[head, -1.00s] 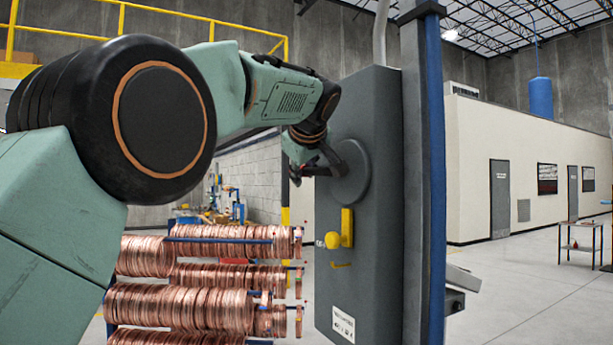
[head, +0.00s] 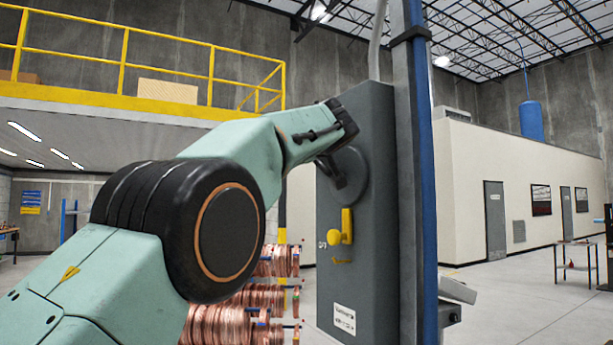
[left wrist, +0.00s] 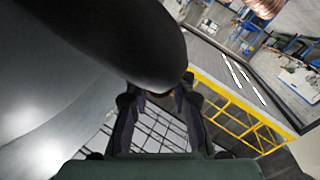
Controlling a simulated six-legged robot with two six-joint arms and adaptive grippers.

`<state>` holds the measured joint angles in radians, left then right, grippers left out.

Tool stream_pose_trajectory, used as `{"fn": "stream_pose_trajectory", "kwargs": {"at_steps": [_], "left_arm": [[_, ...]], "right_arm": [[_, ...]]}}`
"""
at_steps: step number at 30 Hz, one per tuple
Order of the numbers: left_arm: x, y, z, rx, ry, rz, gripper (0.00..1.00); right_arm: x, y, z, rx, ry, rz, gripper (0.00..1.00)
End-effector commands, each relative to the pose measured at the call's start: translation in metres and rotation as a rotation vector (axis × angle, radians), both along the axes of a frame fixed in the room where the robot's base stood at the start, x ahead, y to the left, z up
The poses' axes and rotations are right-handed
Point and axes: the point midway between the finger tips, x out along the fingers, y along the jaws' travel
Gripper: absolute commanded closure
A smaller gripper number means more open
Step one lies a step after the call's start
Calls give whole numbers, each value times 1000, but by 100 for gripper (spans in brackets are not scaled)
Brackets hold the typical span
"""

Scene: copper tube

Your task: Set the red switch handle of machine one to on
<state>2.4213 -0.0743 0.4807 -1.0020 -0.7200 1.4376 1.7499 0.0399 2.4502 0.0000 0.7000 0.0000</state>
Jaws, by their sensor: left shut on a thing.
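A tall dark grey switch box (head: 382,250) stands right of centre in the head view, with a round grey hub (head: 351,176) on its front. My left arm comes in from the left, and my left gripper (head: 331,168) is at the hub, mostly hidden behind its wrist. In the left wrist view, my left gripper (left wrist: 158,98) is shut on a thick, dark, rounded handle (left wrist: 120,40), whose end lies between the fingers. The handle looks black here; no red shows on it. My right gripper is not in view.
A yellow knob and plate (head: 345,229) sit on the box below the hub. A blue-edged post (head: 425,180) stands beside the box. Copper coils (head: 235,318) are stacked behind my arm. Open floor (head: 530,300) lies to the right.

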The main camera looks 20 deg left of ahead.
Motion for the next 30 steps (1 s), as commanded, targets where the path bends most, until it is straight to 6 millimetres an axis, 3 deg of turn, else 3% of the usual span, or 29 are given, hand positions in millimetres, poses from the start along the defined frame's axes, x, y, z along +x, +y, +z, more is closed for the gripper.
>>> {"fn": "stream_pose_trajectory", "kwargs": {"at_steps": [3, 12, 30], "left_arm": [[-2, -3, 2, 53, -47, 2, 100], [-5, -8, 11, 142, -113, 4, 100], [-12, -12, 21, 181, -145, 2, 100]], "right_arm": [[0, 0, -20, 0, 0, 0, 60], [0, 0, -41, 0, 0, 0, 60], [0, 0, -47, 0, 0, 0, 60]]}}
